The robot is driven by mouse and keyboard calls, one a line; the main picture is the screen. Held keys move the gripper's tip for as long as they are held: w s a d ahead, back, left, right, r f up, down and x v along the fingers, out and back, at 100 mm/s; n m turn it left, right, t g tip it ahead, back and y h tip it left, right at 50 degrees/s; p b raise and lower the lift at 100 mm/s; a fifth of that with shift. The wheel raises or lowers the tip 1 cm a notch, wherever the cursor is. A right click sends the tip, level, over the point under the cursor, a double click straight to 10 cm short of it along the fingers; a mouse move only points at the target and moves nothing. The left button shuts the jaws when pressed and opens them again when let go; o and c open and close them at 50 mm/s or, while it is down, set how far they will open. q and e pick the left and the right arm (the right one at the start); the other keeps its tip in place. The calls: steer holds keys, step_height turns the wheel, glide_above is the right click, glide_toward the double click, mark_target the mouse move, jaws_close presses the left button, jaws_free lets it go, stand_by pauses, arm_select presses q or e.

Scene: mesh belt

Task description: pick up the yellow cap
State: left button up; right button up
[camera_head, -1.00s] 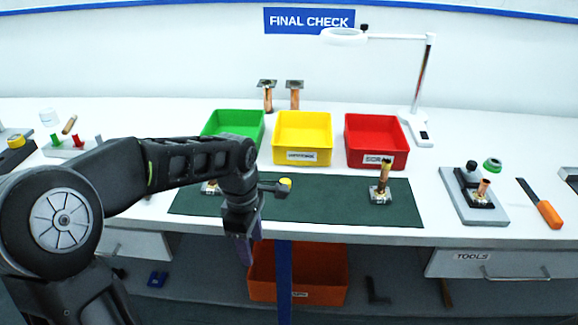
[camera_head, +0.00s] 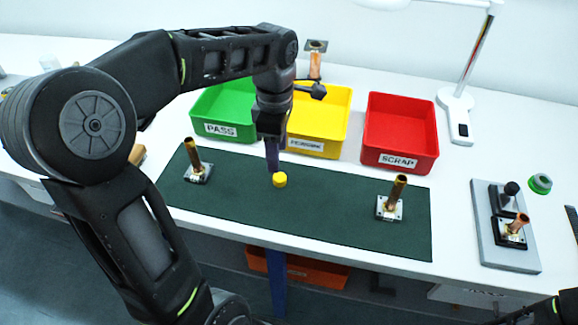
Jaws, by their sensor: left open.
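The yellow cap (camera_head: 280,180) is a small round piece lying on the dark green mat (camera_head: 325,205), near the mat's middle. My left gripper (camera_head: 273,168) points down just behind the cap, its fingertips close to the cap's far side. It is open, and nothing shows between its fingers. Whether a finger touches the cap I cannot tell. My right gripper is not in view; only a bit of dark arm shows at the bottom right corner.
Copper pipes on square plates stand on the mat, one at left (camera_head: 195,165) and one at right (camera_head: 393,200). Behind are green (camera_head: 222,127), yellow (camera_head: 325,105) and red (camera_head: 400,135) bins. A grey fixture (camera_head: 505,250) lies at right. The mat's centre right is clear.

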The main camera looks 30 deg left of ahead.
mark_target(278, 176)
arm_select(q)
steer(key=shift+s, duration=0.2)
steer(key=shift+w+f, duration=0.1)
steer(key=shift+f, duration=1.15)
steer(key=shift+f, duration=0.1)
step_height(278, 176, down, 5)
steer(key=shift+w+f+p, duration=0.1)
steer(key=shift+p, duration=0.7)
steer(key=shift+c, duration=0.3)
jaws_close()
